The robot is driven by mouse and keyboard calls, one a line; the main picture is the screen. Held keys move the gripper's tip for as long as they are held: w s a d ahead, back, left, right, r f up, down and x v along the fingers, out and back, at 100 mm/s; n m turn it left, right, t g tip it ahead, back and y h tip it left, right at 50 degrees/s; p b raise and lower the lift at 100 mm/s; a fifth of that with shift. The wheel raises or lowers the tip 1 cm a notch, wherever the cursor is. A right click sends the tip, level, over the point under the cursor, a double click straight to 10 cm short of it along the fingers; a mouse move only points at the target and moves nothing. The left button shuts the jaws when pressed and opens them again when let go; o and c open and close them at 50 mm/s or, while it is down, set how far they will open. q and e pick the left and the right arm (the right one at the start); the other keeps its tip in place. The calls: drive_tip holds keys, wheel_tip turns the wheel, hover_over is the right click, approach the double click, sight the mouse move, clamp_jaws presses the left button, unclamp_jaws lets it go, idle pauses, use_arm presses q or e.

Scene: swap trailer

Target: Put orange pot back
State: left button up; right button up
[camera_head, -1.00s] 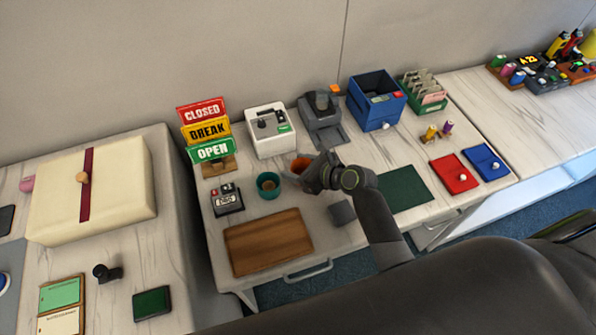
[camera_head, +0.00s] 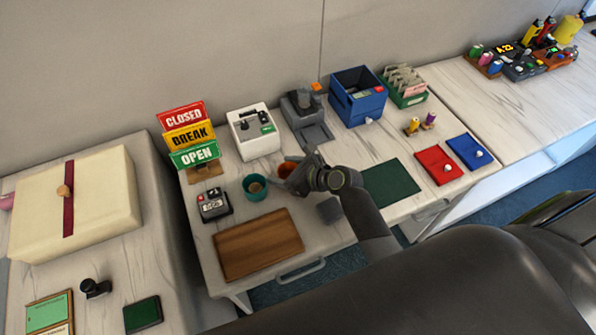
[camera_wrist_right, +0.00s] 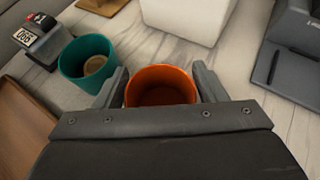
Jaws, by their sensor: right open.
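The orange pot (camera_head: 287,169) stands on the marble-look table and is mostly hidden by my right gripper (camera_head: 294,178) in the head view. In the right wrist view the orange pot (camera_wrist_right: 161,85) sits between the two open fingers of my right gripper (camera_wrist_right: 160,90). The pot looks empty, and I cannot tell if the fingers touch it. A teal pot (camera_head: 255,187) with something tan inside stands just left of it, and it also shows in the right wrist view (camera_wrist_right: 88,62). My left gripper is out of view.
A brown wooden board (camera_head: 258,244) lies in front of the pots. A small counter device (camera_head: 214,205) stands left, a white machine (camera_head: 254,133) and grey device (camera_head: 306,115) behind.

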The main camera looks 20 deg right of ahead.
drive_tip(key=v, duration=1.1)
drive_tip(key=shift+s+d+r+p, duration=0.2)
drive_tip(key=shift+s+p, duration=0.1)
drive_tip(key=shift+p, duration=0.1)
drive_tip(key=shift+f, duration=0.1)
